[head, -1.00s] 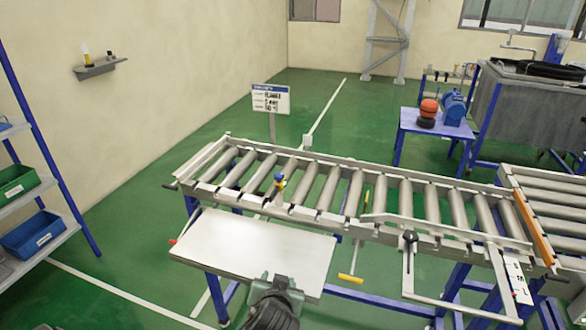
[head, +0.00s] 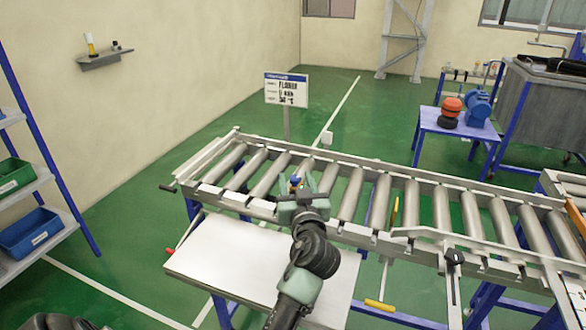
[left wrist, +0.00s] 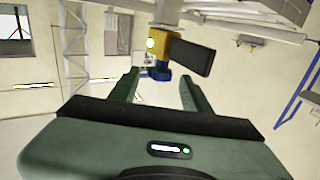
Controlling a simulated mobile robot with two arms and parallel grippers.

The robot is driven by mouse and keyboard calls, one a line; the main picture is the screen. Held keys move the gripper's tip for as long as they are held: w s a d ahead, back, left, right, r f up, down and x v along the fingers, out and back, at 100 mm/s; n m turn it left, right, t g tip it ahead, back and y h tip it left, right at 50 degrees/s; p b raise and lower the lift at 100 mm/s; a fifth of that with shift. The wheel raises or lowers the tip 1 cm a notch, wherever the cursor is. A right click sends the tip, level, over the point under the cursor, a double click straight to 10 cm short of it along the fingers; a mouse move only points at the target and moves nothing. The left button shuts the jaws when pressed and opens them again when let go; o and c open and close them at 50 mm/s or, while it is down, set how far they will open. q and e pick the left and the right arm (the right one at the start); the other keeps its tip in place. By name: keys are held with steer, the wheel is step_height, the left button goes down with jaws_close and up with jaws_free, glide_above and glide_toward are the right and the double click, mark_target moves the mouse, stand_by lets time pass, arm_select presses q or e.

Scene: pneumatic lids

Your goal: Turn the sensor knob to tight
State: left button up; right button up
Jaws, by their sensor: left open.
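A small yellow and blue sensor (head: 295,181) is mounted on the near rail of the roller conveyor. In the left wrist view its yellow body (left wrist: 161,44) has a blue knob (left wrist: 155,74) at its lower end and a dark block beside it. My left gripper (head: 298,188) is at the rail, right by the sensor. In the left wrist view the open left gripper (left wrist: 157,92) has its two fingers apart, with the blue knob between and just beyond the tips. I cannot tell whether they touch it. The knob's setting marks are not readable. My right gripper is not in view.
The roller conveyor (head: 408,205) runs across the middle. A pale plate (head: 225,258) juts out in front of it. A black-handled lever (head: 454,258) stands at the right. A sign (head: 286,90) rises behind the conveyor. Shelves with bins (head: 32,232) stand at the left.

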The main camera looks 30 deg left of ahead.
arm_select(q)
steer(key=p+x, duration=0.1)
steer(key=x, duration=0.4)
steer(key=shift+f, duration=0.1)
jaws_close()
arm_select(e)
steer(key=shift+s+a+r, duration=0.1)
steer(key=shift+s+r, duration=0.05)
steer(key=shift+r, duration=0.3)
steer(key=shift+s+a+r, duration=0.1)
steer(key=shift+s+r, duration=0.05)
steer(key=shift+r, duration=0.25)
